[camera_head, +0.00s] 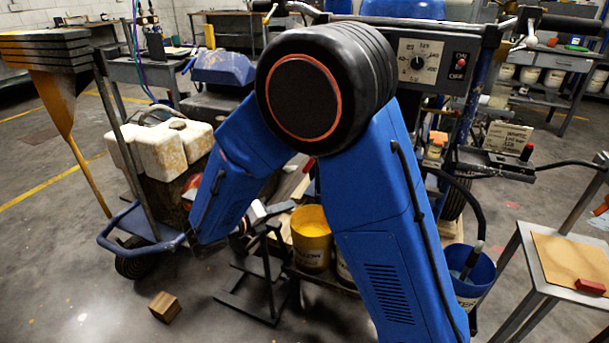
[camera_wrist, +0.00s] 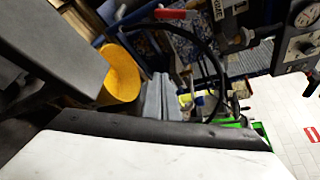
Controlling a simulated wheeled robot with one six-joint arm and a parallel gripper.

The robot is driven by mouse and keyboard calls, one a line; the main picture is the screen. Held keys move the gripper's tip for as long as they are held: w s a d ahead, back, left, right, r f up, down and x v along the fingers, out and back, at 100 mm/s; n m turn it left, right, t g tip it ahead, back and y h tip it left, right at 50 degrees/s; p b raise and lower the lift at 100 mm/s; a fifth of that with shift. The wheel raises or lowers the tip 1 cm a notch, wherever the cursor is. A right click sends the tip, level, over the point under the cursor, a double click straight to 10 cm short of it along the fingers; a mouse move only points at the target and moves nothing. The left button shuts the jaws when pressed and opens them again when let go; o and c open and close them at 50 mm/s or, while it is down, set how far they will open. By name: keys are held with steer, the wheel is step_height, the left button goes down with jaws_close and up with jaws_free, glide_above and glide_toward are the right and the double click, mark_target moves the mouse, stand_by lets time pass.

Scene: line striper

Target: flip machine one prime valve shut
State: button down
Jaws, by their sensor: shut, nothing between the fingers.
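A blue line striper carries a control panel (camera_head: 418,60) with a round dial and a red switch; a panel with dials (camera_wrist: 303,25) also shows at the right edge of the wrist view. A red lever (camera_wrist: 174,14), which may be the prime valve handle, sticks out near the top of the wrist view. I cannot tell whether it is open or shut. My gripper (camera_head: 284,208) is low beside the machine, left of the yellow bucket, partly hidden by my blue arm. It is shut and empty. My arm covers the machine's middle in the head view.
A yellow bucket (camera_head: 311,238) stands beneath the machine; it also shows in the wrist view (camera_wrist: 122,72). A blue bucket (camera_head: 469,272) with a hose stands to the right. A side table (camera_head: 570,262) is at far right. A wooden block (camera_head: 164,307) lies on open floor.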

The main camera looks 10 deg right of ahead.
steer(key=a+n+t, duration=0.1)
steer(key=a+r+n, duration=0.1)
steer(key=shift+w+a+r+t, duration=0.2)
steer(key=shift+w+a+t, duration=0.1)
steer(key=shift+w+t, duration=0.1)
steer(key=x, duration=2)
steer(key=shift+w+a+r, duration=0.5)
steer(key=shift+a, duration=0.15)
steer(key=shift+w+a+r, duration=0.45)
steer(key=shift+a+r, duration=0.1)
steer(key=shift+a, duration=0.15)
steer(key=shift+a, duration=0.1)
